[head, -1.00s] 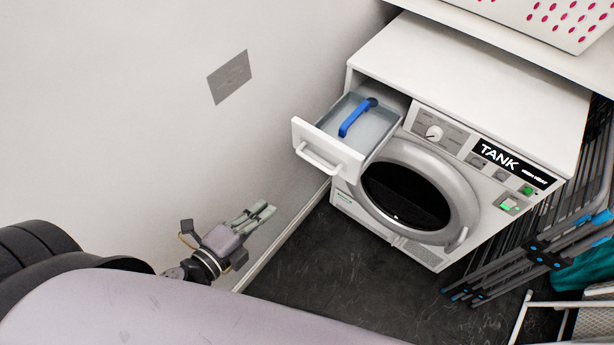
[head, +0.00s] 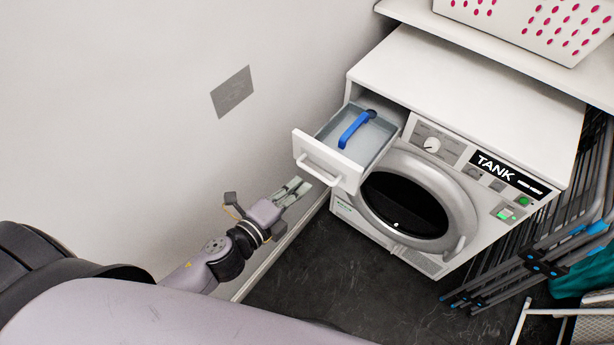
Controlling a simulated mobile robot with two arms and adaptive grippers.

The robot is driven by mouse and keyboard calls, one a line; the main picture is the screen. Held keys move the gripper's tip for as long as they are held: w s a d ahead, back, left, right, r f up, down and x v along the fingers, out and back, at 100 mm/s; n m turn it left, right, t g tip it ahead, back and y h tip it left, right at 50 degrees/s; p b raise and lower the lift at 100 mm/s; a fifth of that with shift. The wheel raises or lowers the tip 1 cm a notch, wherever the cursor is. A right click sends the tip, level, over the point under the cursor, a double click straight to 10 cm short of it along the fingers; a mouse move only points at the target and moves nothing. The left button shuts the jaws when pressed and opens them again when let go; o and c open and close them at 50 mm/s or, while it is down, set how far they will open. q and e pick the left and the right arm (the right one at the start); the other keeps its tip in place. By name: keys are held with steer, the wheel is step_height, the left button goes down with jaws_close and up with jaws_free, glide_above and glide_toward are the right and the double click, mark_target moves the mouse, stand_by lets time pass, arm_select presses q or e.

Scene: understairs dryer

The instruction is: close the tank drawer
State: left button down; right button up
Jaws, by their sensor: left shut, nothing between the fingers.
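The tank drawer (head: 329,158) sticks out of the upper left of the white dryer (head: 465,85). It has a white front with a bar handle, and inside it is a grey-blue tank with a blue handle (head: 356,129). My left gripper (head: 295,189) is shut and empty, its fingers pointing up and right toward the drawer front. In the picture its tips lie just below and left of the drawer handle; I cannot tell whether they touch anything. The dryer's display reads TANK. My right gripper is not in view.
A wall with a grey plate (head: 232,92) runs close along the left. A folded drying rack (head: 550,258) leans at the dryer's right. A white basket with pink holes (head: 530,22) sits on a shelf above. Dark floor (head: 335,270) is clear in front of the dryer.

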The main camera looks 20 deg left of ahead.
mark_target(339, 146)
arm_select(q)
steer(key=x, duration=0.3)
steer(key=shift+w+d+f, duration=0.1)
steer(key=shift+w, duration=0.15)
steer(key=shift+w+d+p, duration=0.15)
steer(key=shift+w+p, duration=0.2)
steer(key=x, duration=0.3)
steer(key=r+x, duration=0.1)
steer(key=x, duration=0.3)
steer(key=r+p+x, duration=0.1)
steer(key=x, duration=0.3)
steer(key=shift+w+r, duration=0.2)
steer(key=b+x, duration=0.1)
steer(key=x, duration=0.3)
steer(key=r+x, duration=0.1)
steer(key=x, duration=0.2)
steer(key=r+b+x, duration=0.1)
steer(key=x, duration=0.3)
steer(key=shift+w+d+b, duration=0.25)
steer(key=shift+w+b, duration=0.05)
steer(key=shift+w, duration=0.3)
steer(key=shift+r, duration=0.15)
